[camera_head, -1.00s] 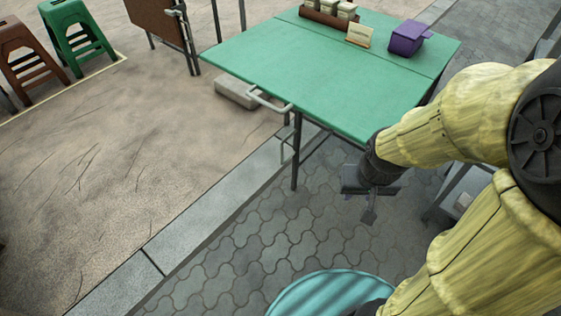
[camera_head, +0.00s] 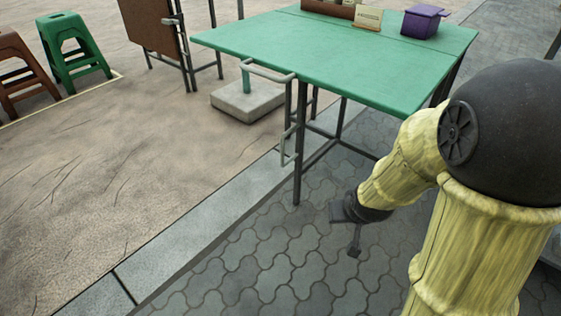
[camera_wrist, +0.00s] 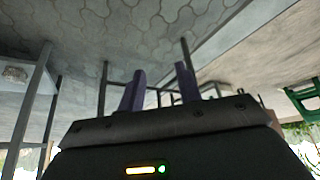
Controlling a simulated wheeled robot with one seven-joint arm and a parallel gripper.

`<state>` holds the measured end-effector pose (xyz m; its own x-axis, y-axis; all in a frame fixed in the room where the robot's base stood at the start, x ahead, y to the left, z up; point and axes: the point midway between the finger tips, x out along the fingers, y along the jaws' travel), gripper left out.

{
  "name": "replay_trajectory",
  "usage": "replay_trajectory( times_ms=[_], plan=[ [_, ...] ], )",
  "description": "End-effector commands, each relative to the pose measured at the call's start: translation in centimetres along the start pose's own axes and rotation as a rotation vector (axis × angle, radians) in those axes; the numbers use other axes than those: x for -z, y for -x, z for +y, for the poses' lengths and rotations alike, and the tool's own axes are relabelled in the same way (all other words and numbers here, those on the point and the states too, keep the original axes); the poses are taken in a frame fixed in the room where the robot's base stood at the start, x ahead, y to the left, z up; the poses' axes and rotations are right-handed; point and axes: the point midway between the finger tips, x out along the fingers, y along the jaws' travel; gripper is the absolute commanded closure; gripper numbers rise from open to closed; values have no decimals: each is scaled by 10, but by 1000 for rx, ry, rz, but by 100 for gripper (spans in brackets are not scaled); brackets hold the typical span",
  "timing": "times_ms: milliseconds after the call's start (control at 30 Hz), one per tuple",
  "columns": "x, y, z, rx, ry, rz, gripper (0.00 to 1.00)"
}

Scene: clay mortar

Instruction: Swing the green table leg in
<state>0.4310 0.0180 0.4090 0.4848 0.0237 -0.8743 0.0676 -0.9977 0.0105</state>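The green folding table (camera_head: 330,55) stands with its top flat.
A purple box (camera_head: 422,22) and a small sign (camera_head: 367,18) stand on the tabletop. A concrete block with a post (camera_head: 248,100) is behind the leg. A kerb (camera_head: 200,225) runs left of the leg. Green (camera_head: 72,50) and brown stools stand far left. The front paving is open.

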Motion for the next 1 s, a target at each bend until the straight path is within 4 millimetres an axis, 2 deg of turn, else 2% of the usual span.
replay_trajectory(
  times_ms=[33, 200, 500, 700, 900, 1000],
  plan=[
    [5, -18, -4, 5, 12, 40, 66],
    [35, -50, -18, 28, 50, 207, 66],
    [83, -89, -55, 95, 110, 543, 66],
    [99, -102, -82, 156, 134, 770, 66],
    [102, -103, -105, 218, 143, 972, 66],
    [101, -101, -110, 236, 142, 1031, 66]
  ],
)
